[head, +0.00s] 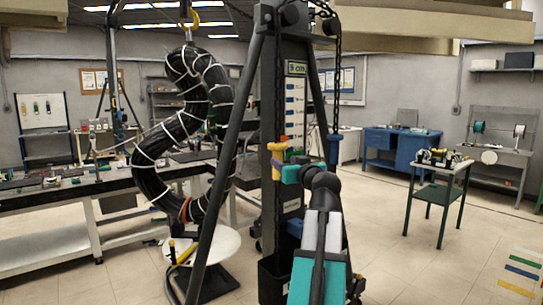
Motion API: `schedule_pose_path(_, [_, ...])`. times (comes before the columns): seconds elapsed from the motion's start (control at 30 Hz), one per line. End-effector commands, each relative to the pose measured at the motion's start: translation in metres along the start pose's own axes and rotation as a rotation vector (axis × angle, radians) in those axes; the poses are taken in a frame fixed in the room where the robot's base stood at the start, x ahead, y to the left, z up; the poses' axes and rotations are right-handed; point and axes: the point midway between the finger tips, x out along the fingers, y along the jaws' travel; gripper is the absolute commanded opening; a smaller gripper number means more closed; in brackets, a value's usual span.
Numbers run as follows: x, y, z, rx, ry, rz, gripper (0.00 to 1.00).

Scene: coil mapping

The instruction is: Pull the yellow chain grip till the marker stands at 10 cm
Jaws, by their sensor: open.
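The yellow chain grip (276,162) hangs at the left front of the dark hoist column, flared at its top. My gripper (285,173) is open at the grip's lower right; I cannot tell whether its fingers touch or surround the grip. A small orange piece (284,140), possibly the marker, shows just above the grip beside the scale. The white scale (295,103) runs down the column, its lower part hidden by my arm. A green-edged sign (296,68) above it appears to read 9 cm. A black coiled hose (150,170) with white bands hangs from a yellow hook (189,18).
A blue chain grip (333,148) hangs on a dark chain right of the column. A slanted frame leg (228,150) stands at its left. A round white plate (215,245) lies below the hose. Open floor (430,265) lies at right, before a small cart (438,165).

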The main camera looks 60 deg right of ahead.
Motion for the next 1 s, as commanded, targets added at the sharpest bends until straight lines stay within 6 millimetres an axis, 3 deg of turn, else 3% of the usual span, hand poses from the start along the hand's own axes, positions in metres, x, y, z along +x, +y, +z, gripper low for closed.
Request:
schedule_pose_path(0.7, [0.090, 0.000, -0.002, 0.000, -0.001, -0.001, 0.47])
schedule_pose_path(1.0, [0.115, 0.000, -0.001, 0.000, 0.000, -0.001, 0.47])
